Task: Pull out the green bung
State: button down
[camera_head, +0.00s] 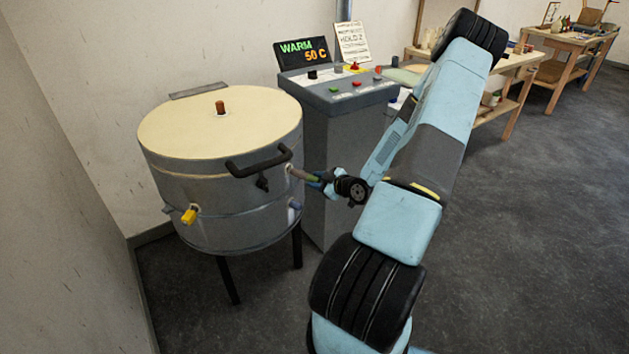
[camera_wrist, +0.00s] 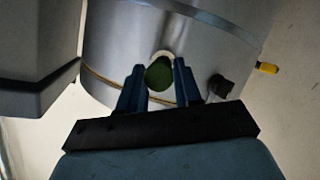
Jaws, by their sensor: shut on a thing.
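The green bung (camera_wrist: 158,76) shows end-on between my fingers in the wrist view. In the head view its greenish-brown shaft (camera_head: 303,175) spans from the right side of the round metal kiln (camera_head: 225,225) to my gripper (camera_head: 322,182). A pale ring (camera_wrist: 164,56) shows on the kiln wall behind the bung. My gripper, which also shows in the wrist view (camera_wrist: 158,80), is shut on the bung with one blue finger on each side. The bung's inner end is hidden, so I cannot tell how deep it sits.
A yellow bung (camera_head: 189,215) and a grey-blue bung (camera_head: 294,204) stick out of the kiln. A black handle (camera_head: 258,163) is above my gripper. A grey control cabinet (camera_head: 340,140) with a "WARM 50 C" display (camera_head: 302,52) stands close behind. Open floor (camera_head: 540,220) lies to the right.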

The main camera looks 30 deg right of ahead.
jog(key=shift+s+d, duration=0.25)
jog(key=shift+s, duration=0.35)
jog(key=shift+s+d, duration=0.25)
jog(key=shift+s, duration=0.3)
jog(key=shift+s, duration=0.1)
